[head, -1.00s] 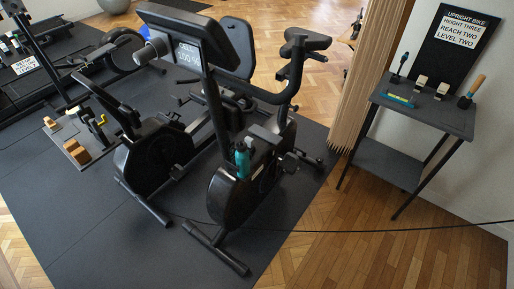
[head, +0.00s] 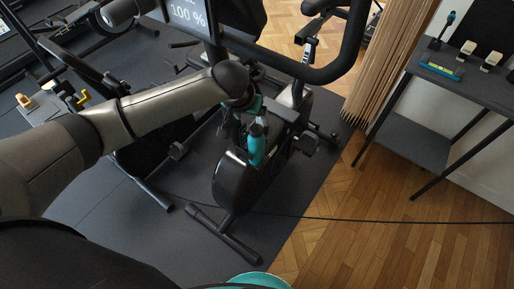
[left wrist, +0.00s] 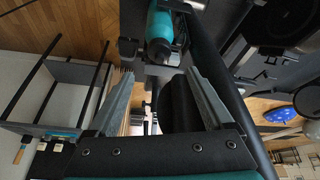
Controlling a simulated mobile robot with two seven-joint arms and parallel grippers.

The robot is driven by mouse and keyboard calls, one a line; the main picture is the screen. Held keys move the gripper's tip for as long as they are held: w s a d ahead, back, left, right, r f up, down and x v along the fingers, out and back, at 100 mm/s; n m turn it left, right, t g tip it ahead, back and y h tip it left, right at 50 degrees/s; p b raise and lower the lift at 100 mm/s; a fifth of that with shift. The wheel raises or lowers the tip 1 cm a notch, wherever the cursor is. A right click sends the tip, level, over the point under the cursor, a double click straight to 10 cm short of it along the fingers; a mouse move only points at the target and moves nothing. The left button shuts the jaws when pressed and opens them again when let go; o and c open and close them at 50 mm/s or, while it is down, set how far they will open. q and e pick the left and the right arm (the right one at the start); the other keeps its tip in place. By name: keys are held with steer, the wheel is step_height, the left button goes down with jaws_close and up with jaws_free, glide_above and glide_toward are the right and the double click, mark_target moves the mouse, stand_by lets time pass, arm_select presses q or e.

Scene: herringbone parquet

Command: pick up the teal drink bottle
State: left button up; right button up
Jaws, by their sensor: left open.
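The teal drink bottle (head: 257,146) with a dark cap stands in the front of the upright exercise bike (head: 232,186), low on its frame. In the left wrist view the bottle (left wrist: 164,28) is at the top centre, just beyond the fingertips and not between them. My left gripper (head: 252,104) is close above the bottle in the head view, partly hidden by its own wrist. In the left wrist view its two fingers (left wrist: 158,76) are spread apart with nothing held. My right gripper is in neither view.
The bike's handlebar (head: 318,72) and console (head: 190,14) rise close around my left arm. A dark side table (head: 470,75) with small items stands at right. A cable (head: 400,220) crosses the floor. Open parquet lies at lower right.

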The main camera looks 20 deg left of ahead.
mark_target(256, 129)
arm_select(q)
steer(key=b+x, duration=0.3)
steer(key=x, duration=0.1)
steer(key=shift+a+f, duration=0.2)
steer(key=shift+f, duration=0.6)
steer(key=b+x, duration=0.1)
steer(key=x, duration=0.1)
steer(key=b+x, duration=0.1)
steer(key=x, duration=0.1)
steer(key=shift+s+d+f, duration=0.15)
steer(key=shift+d, duration=0.1)
steer(key=c, duration=0.5)
jaws_close()
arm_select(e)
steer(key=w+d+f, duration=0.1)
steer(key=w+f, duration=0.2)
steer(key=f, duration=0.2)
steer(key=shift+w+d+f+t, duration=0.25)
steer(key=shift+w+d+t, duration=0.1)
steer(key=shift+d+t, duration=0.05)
